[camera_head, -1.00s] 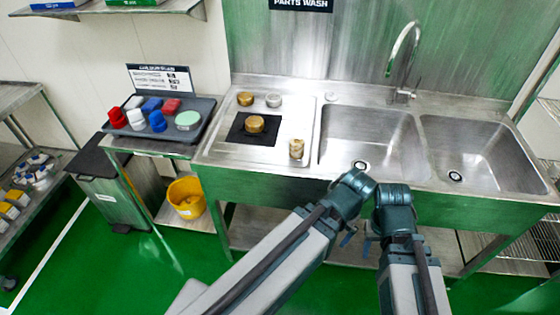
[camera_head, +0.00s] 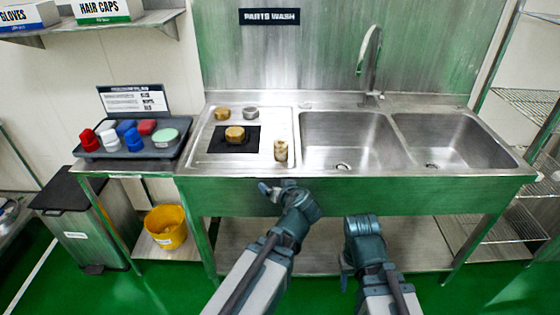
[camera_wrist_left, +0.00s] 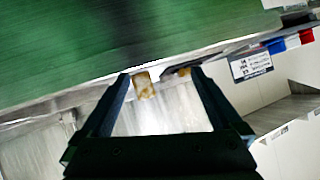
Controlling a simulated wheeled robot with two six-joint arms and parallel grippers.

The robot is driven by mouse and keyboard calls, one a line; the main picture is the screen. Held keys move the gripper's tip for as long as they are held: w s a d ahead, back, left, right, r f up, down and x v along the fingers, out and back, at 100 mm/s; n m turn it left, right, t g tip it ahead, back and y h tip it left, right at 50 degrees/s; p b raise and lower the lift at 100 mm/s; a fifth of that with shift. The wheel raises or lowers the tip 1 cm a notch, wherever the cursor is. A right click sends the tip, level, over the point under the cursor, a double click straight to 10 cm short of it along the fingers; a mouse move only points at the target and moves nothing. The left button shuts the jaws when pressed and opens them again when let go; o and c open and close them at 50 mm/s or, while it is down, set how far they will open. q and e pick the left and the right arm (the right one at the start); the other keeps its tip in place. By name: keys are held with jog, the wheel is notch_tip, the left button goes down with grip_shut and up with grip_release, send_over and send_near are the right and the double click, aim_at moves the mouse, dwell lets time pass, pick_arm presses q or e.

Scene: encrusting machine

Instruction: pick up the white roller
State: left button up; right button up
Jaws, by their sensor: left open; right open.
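The white roller (camera_head: 281,150), an off-white cylinder stained brown, stands upright at the right front of the sink unit's drainboard (camera_head: 198,160). It also shows in the left wrist view (camera_wrist_left: 143,85), between the fingers in the picture but beyond them. My left gripper (camera_head: 270,189) is in front of the sink's green-tinted front panel, below and apart from the roller. In the left wrist view its fingers (camera_wrist_left: 162,76) are spread with nothing between them. My right gripper (camera_head: 346,268) is lower, in front of the sink; its fingers are small and partly hidden.
A brass piece (camera_head: 235,134) sits on a black mat, with two round parts behind it. Two sink basins (camera_head: 350,140) lie right of the drainboard. A grey tray (camera_head: 178,150) of coloured parts stands at left. The sink's front edge lies between my left gripper and the roller.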

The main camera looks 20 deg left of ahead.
pick_arm(q)
jog(key=w+r+t+h+b, duration=0.2)
jog(key=w+t+b, duration=0.5)
jog(key=shift+a+m+t+b, duration=0.15)
jog(key=shift+m+t+b, duration=0.15)
jog(key=shift+m+b, duration=0.1)
pick_arm(e)
notch_tip(320, 180, down, 9)
pick_arm(q)
jog(key=shift+w, duration=0.15)
pick_arm(e)
jog(key=shift+f, duration=0.1)
